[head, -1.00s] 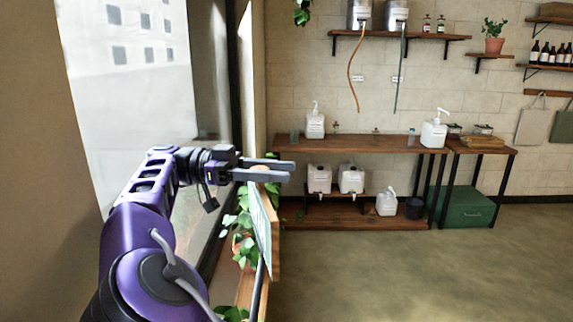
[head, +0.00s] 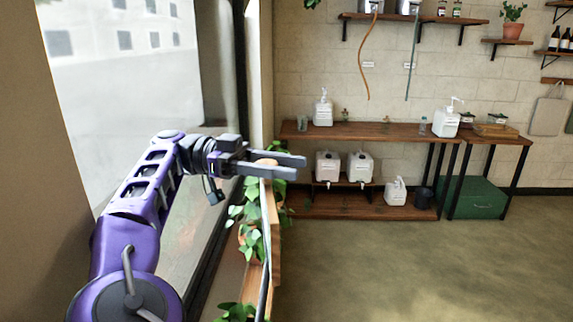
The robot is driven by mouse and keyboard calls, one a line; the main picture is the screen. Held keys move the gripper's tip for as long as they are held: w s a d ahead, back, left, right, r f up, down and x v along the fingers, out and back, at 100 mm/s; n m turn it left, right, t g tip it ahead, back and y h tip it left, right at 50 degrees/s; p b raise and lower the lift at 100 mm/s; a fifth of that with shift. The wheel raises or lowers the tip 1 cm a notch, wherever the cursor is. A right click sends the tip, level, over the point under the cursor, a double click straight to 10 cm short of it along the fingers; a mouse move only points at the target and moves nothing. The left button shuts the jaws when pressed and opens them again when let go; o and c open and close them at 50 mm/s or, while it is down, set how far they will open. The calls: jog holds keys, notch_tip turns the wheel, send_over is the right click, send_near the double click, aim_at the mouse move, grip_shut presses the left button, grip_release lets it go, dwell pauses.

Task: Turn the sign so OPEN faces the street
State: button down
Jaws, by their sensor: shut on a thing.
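The sign (head: 267,245) stands by the window and shows nearly edge-on, as a thin upright strip. Neither face nor any lettering can be read from here. A round light-wood piece (head: 265,162) shows at its top, between my fingers. My gripper (head: 301,167) is at the sign's top, with its two grey fingers pointing right and a narrow gap between them. It is shut on the sign's top; the exact contact is partly hidden by the fingers.
Potted trailing plants (head: 247,238) stand on the wooden window ledge close below my gripper. The window (head: 130,70) is at left. A wooden bench (head: 370,130) with white pump bottles and containers stands at the back wall. The floor at right is clear.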

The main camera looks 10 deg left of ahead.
jog(key=shift+f, duration=0.2)
jog(key=shift+c, duration=1.8)
grip_release()
jog(key=shift+a+r, duration=0.1)
jog(key=shift+r, duration=0.15)
notch_tip(320, 180, up, 10)
